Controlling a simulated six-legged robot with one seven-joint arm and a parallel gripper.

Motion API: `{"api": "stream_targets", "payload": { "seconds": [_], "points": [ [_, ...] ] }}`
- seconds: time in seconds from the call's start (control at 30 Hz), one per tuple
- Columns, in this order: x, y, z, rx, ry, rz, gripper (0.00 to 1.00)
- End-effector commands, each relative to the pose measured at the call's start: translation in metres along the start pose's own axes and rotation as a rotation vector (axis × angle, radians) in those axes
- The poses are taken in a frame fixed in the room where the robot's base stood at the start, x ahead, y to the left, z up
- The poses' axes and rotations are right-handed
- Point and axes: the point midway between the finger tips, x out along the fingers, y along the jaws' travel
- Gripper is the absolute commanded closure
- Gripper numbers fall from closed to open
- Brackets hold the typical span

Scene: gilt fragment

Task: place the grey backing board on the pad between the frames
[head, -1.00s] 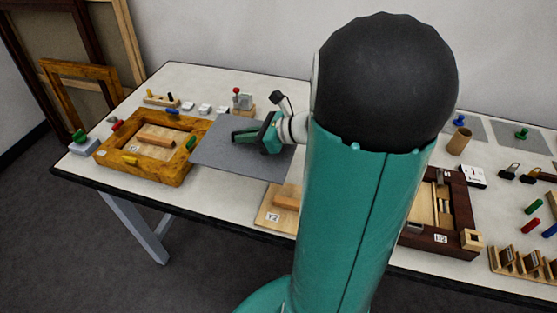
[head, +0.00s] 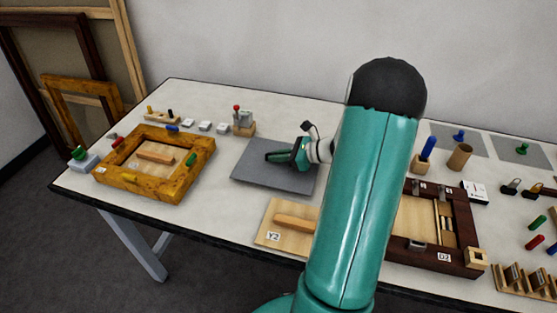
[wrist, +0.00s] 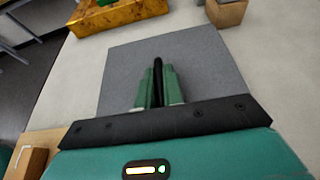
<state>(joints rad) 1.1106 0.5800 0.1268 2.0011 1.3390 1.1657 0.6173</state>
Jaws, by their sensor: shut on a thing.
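The grey backing board (head: 258,174) is a flat square sheet between the gilt frame (head: 199,166) on the left and the dark brown frame (head: 467,232) on the right. My gripper (head: 270,157) is over the board's middle and shut on it; the fingers hide the grip point. In the wrist view the board (wrist: 215,75) spreads out beneath my gripper (wrist: 158,66). The board looks level, at or just above the table top; I cannot tell if it touches. No pad shows between the frames; the board may cover it.
A wooden panel marked Y2 (head: 268,233) with a wood bar lies in front of the board. A red-knobbed block (head: 241,121) stands behind it. My arm hides part of the dark frame. Bare table (head: 222,188) separates the board from the gilt frame.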

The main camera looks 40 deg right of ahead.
Motion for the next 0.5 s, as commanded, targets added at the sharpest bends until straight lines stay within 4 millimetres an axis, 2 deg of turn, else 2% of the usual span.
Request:
{"api": "stream_targets", "payload": {
  "seconds": [0.1, 0.47, 0.5],
  "points": [
    [0.006, 0.0, -0.015, 0.002, 0.0, 0.001, 1.0],
    [0.008, 0.001, -0.019, 0.001, 0.0, 0.0, 1.0],
    [0.008, 0.001, -0.019, 0.0, 0.0, 0.0, 0.85]
  ]
}}
